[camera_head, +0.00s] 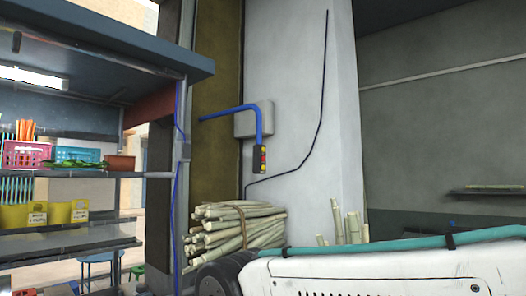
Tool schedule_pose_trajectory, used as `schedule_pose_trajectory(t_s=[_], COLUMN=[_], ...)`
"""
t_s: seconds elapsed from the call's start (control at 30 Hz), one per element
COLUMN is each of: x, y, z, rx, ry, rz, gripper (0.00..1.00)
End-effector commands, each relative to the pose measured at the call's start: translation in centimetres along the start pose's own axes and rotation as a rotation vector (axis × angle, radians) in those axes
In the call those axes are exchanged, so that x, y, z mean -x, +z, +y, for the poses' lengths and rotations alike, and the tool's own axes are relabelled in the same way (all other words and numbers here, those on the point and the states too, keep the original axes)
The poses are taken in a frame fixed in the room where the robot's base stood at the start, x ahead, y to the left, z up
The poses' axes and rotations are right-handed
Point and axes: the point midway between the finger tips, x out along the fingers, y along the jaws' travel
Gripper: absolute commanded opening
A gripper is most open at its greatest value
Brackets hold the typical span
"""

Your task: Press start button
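A small dark button box (260,159) hangs at the lower end of a blue conduit (256,118), in front of the pale wall near the middle of the head view. It carries several small buttons in yellow and red; they are too small to tell which one is the start button. A grey box (243,121) is on the wall beside the conduit. My gripper is not in view, and nothing visible touches the button box.
A stall with shelves (70,174) and colored baskets (27,154) is at the left. A wall shelf (490,192) is at the right.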

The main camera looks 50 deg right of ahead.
Motion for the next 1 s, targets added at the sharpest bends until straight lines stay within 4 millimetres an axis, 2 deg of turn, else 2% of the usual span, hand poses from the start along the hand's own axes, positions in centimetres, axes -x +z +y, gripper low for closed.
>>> schedule_pose_trajectory(t_s=[0.03, 0.1, 1.0], x=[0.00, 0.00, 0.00], y=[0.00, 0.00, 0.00], z=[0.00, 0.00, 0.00], rx=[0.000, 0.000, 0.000], ry=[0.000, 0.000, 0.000], rz=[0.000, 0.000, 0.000], gripper=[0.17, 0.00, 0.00])
